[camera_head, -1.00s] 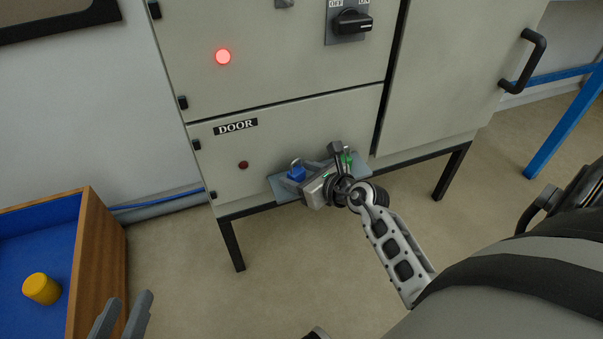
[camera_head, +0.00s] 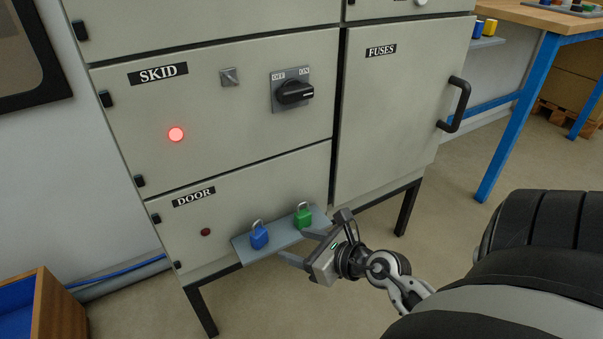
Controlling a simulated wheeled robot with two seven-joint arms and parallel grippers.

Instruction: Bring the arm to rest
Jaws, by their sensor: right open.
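My right gripper (camera_head: 301,246) is open and empty at the right end of a small grey shelf (camera_head: 283,240) on the cabinet front. Its two fingers point left toward the shelf. A green padlock (camera_head: 303,217) stands upright on the shelf just up and left of the fingers, apart from them. A blue padlock (camera_head: 259,237) stands further left on the same shelf. My right arm comes in from the lower right. My left gripper is out of view.
The grey cabinet carries a SKID panel with a black rotary switch (camera_head: 294,92) and a lit red lamp (camera_head: 176,134). The fuses door (camera_head: 392,110) has a black handle (camera_head: 456,105). A blue-legged workbench (camera_head: 515,120) stands at right. A wooden-sided box (camera_head: 57,305) is lower left. Floor is clear between.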

